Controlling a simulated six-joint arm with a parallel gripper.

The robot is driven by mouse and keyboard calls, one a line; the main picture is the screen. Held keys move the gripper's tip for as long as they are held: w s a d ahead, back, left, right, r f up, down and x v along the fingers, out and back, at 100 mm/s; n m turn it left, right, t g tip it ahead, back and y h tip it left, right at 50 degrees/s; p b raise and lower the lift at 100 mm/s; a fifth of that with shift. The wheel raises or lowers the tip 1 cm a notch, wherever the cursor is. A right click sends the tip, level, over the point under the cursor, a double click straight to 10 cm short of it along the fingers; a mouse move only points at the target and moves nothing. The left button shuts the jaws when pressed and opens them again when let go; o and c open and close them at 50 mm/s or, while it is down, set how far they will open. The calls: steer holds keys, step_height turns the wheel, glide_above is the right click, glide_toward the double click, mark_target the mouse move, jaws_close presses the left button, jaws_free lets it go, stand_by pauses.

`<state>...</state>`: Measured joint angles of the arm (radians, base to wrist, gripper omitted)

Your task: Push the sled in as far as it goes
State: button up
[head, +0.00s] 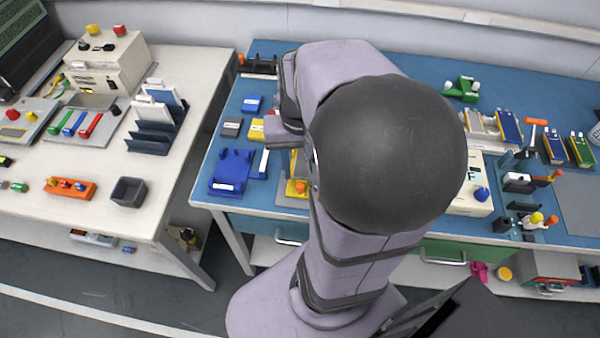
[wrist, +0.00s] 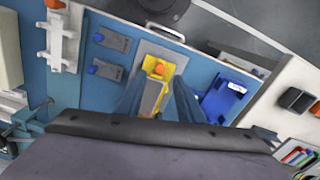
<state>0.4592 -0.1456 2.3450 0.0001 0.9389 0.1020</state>
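A yellow piece with an orange knob (wrist: 158,70) sits on a pale plate (wrist: 177,54) in the wrist view; I take it to be the sled. A long grey block (wrist: 152,97) lies over its near part. In the head view the yellow piece (head: 297,188) shows only partly, left of my arm. My gripper (wrist: 158,90) is above the grey block, its two dark fingers apart on either side of it. I see no clear contact between fingers and block. My arm hides the gripper in the head view. The sled's inner end is hidden.
A blue fixture (wrist: 222,100) stands close right of the gripper in the wrist view; it also shows in the head view (head: 231,170). Two grey pieces with blue knobs (wrist: 112,40) lie to the left. A white rail-like part (wrist: 64,35) stands farther left.

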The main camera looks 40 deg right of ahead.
steer(key=shift+r, duration=1.05)
steer(key=shift+w, duration=0.1)
steer(key=s+a+f+n+p, duration=0.1)
steer(key=a+n+p, duration=0.5)
steer(key=a, duration=0.5)
steer(key=shift+s+a, duration=0.15)
steer(key=shift+a, duration=0.05)
steer(key=shift+p, duration=0.3)
stand_by(0.8)
